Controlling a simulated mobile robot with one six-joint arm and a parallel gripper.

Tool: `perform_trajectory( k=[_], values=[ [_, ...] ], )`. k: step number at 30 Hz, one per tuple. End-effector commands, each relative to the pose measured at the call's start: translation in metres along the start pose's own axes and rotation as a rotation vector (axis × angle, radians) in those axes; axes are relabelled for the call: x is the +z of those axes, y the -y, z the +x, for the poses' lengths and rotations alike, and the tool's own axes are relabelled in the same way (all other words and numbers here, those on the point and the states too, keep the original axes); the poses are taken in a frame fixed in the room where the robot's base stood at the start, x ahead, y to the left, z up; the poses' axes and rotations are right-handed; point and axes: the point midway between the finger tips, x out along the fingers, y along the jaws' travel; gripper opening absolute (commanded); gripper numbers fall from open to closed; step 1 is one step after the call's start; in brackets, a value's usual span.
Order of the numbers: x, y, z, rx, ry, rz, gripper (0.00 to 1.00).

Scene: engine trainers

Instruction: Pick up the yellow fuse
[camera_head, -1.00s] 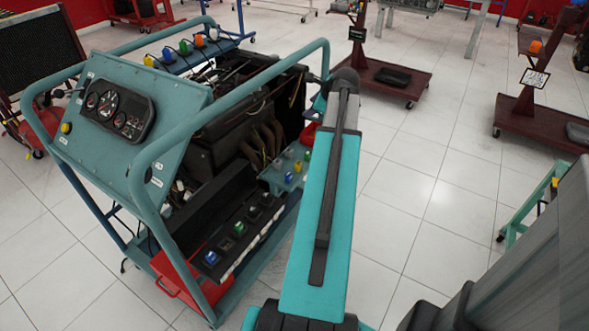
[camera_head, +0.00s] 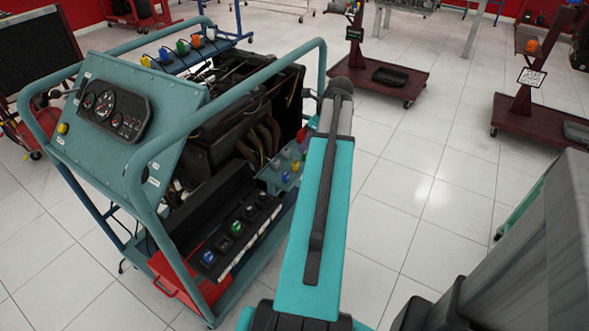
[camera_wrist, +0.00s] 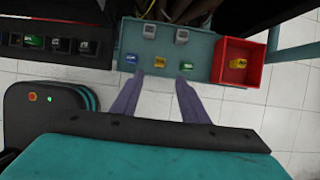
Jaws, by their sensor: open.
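Another yellow fuse (camera_wrist: 238,63) lies inside a red box (camera_wrist: 226,47) at the shelf's right. My gripper (camera_wrist: 158,80) is open and empty. Its two fingers point toward the shelf edge, either side of the middle yellow fuse in the picture; the height gap cannot be told.
Two more grey fuses (camera_wrist: 149,31) (camera_wrist: 182,35) stand farther back on the shelf. A black tray with several fuses (camera_wrist: 34,42) is at left. The trainer's blue tube frame (camera_head: 323,80) rises beside my arm. Tiled floor (camera_head: 400,195) is open to the right.

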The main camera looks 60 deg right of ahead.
Motion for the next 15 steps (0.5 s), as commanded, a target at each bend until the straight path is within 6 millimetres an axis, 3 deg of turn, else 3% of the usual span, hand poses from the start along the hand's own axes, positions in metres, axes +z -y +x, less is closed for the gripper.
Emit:
perform_trajectory(
  k=[15],
  values=[
    [-0.001, 0.0, 0.065, 0.001, 0.0, 0.0, 0.41]
  ],
)
